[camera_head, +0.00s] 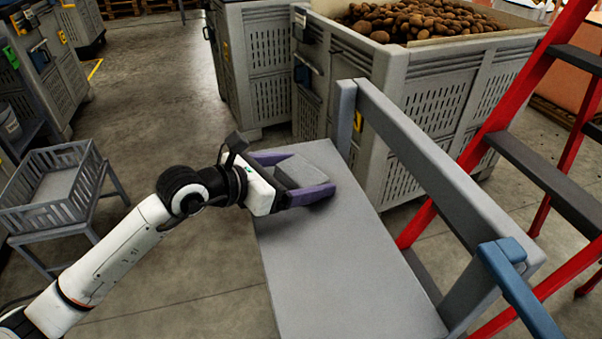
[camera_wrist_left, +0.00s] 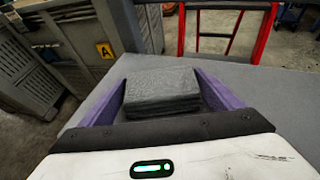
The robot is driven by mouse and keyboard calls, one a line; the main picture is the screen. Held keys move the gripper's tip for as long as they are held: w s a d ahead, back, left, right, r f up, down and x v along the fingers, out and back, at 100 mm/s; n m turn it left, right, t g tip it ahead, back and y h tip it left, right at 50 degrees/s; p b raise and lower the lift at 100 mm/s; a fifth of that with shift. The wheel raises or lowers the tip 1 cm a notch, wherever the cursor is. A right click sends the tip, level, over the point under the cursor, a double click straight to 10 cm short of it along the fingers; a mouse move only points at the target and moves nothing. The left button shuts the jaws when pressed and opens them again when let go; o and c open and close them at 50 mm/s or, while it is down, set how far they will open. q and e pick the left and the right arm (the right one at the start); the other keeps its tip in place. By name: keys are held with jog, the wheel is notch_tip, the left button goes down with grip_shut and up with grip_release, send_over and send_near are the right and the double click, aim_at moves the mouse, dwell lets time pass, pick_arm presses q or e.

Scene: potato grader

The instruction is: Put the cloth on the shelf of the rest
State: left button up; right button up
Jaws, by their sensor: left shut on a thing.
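A folded grey cloth (camera_head: 306,173) is between the purple fingers of my left gripper (camera_head: 312,172), which is shut on it. In the left wrist view the cloth (camera_wrist_left: 162,90) shows as a thick, layered pad between both fingers. It is over the far left part of a flat grey shelf board (camera_head: 345,265), which has a raised grey rail (camera_head: 425,155) along its right side. I cannot tell whether the cloth touches the board. My right gripper is not in view.
A large grey crate full of potatoes (camera_head: 415,20) stands behind the board. A red ladder (camera_head: 480,140) is at the right. A blue piece (camera_head: 520,290) sits on the rail's near end. A grey basket on a stand (camera_head: 55,190) is at the left. Most of the board is bare.

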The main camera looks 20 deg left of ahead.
pick_arm(q)
jog(key=shift+f, duration=0.15)
jog(key=o, duration=0.9)
jog(key=shift+o, duration=0.2)
jog(key=shift+r, duration=0.35)
jog(key=v, duration=1)
jog(key=shift+s+a+f, duration=0.15)
jog(key=shift+s+a, duration=0.05)
jog(key=shift+a, duration=0.05)
jog(key=shift+s+a+r, duration=0.3)
jog(key=shift+s+r, duration=0.1)
jog(key=shift+s, duration=0.15)
